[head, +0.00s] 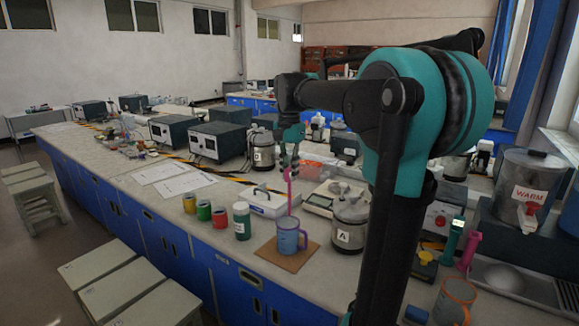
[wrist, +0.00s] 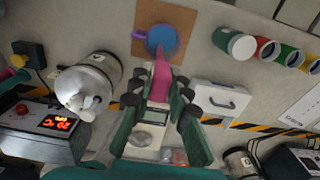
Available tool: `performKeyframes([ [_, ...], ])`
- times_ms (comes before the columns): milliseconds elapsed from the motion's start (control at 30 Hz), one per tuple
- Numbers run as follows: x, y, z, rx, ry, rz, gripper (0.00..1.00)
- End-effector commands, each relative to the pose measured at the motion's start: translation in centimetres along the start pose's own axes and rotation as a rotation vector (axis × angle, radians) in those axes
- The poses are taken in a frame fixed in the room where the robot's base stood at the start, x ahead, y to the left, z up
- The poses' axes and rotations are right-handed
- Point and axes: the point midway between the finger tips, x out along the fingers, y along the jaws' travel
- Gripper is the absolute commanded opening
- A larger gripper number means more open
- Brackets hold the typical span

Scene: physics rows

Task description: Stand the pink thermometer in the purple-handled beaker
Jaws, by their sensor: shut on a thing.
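The pink thermometer (head: 289,196) hangs roughly upright from my gripper (head: 291,168), which is shut on its upper part. It also shows in the wrist view (wrist: 161,78), between the fingers of my gripper (wrist: 164,92), pointing at the beaker. The blue beaker (head: 288,241) with a purple handle (head: 304,239) stands upright below; the wrist view shows it too (wrist: 160,42). The thermometer's lower end is at the beaker's mouth; I cannot tell whether it is inside the rim.
The beaker stands on a brown mat (head: 270,254). A green jar (head: 241,221) and several coloured cups stand left of it. A metal pot marked A (head: 350,226) stands close on the right. A white case (head: 262,203) lies behind. An orange-rimmed beaker (head: 455,302) stands at the lower right.

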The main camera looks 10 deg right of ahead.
Motion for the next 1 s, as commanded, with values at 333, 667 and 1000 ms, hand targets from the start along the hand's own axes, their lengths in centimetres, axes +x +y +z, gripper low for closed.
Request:
performKeyframes([
  [333,2.2,0.0,0.0,0.0,0.0,0.0,0.0],
  [667,4.3,0.0,0.0,0.0,0.0,0.0,0.0],
  [1000,6.4,0.0,0.0,0.0,0.0,0.0,0.0],
])
